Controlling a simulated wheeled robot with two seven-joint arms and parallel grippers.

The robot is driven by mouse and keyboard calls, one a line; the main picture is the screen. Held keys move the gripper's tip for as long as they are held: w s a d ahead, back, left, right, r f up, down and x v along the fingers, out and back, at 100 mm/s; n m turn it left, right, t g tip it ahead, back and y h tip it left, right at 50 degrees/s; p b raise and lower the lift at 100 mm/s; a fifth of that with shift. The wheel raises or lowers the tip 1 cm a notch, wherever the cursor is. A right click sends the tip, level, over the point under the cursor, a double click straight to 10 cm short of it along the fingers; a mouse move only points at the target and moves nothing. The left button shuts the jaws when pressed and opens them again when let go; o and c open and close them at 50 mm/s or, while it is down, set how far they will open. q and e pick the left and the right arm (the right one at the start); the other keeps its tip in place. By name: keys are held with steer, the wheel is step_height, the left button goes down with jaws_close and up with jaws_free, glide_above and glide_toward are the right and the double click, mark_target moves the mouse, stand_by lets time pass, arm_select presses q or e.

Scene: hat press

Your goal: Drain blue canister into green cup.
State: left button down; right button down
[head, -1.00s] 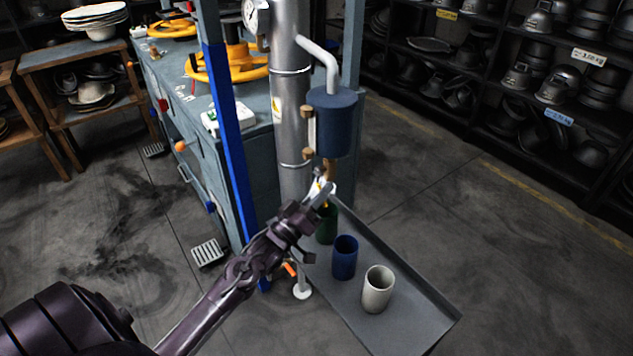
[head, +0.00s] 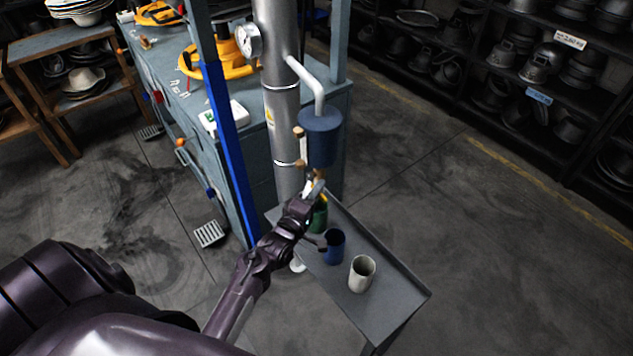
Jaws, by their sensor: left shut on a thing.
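The blue canister (head: 321,138) hangs upright on the steel column, joined to it by a pale bent pipe. The green cup (head: 319,218) stands below it at the far end of the grey tray (head: 398,299), partly hidden by my gripper. My left gripper (head: 315,186) is just under the canister, above the green cup. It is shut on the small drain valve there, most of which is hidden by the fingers. I cannot see any liquid flowing. My right gripper is not in view.
A blue cup (head: 335,247) and a cream cup (head: 362,274) stand on the tray, nearer than the green cup. A blue post (head: 232,150) and the steel column (head: 279,100) rise close to my left arm. The floor right of the tray is clear.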

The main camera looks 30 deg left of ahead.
arm_select(q)
steer(key=shift+r+n+g+p, duration=0.3)
steer(key=shift+r+n+p, duration=0.1)
steer(key=shift+n+p, duration=0.6)
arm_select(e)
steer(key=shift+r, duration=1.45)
arm_select(q)
steer(key=c, duration=1.4)
jaws_free()
steer(key=shift+o, duration=0.2)
